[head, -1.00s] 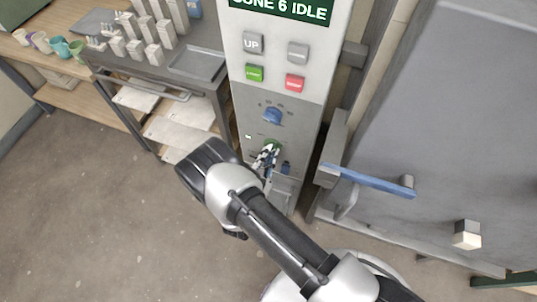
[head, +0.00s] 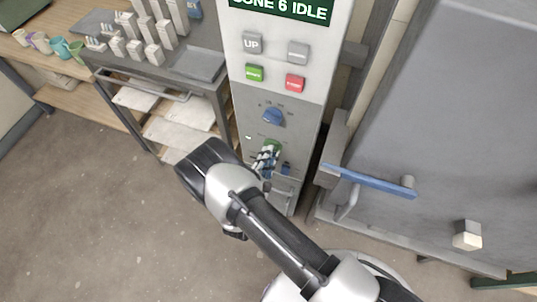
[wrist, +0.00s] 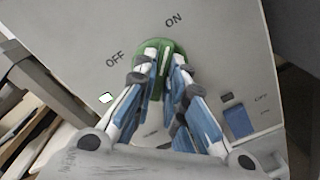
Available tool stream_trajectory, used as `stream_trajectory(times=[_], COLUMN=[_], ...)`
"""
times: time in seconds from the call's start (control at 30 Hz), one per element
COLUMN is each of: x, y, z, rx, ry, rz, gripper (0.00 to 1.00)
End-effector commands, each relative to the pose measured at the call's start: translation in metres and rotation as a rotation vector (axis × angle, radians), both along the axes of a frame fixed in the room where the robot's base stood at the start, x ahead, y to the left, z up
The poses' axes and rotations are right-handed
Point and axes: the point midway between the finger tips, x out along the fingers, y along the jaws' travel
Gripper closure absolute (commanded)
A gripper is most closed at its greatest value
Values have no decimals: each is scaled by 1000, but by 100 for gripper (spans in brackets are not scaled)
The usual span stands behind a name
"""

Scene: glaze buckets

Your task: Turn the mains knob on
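The mains knob is a round green knob (wrist: 163,70) on the lower front of the grey control panel. In the wrist view, OFF is printed to its left and ON above it. Its raised grip bar, with a pale line, points up roughly toward ON. My gripper (wrist: 165,52) has one finger on each side of this bar and appears closed on it. The fingers cover the knob's lower sides. In the head view, the knob (head: 272,143) shows only as a bit of green beyond my gripper (head: 267,153).
Above are a blue selector knob (head: 272,117), a green button (head: 254,73) and a red button (head: 295,83). A blue switch (wrist: 238,121) sits right of my fingers. A blue-handled kiln door (head: 370,180) stands right, a shelf cart (head: 200,68) left.

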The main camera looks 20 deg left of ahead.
Motion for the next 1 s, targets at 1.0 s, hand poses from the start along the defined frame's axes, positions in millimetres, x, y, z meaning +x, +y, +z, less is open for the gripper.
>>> stream_trajectory(times=[1.0], x=[-66], y=[8], z=[0], rx=[-2], ry=[1], rz=[9], gripper=[68])
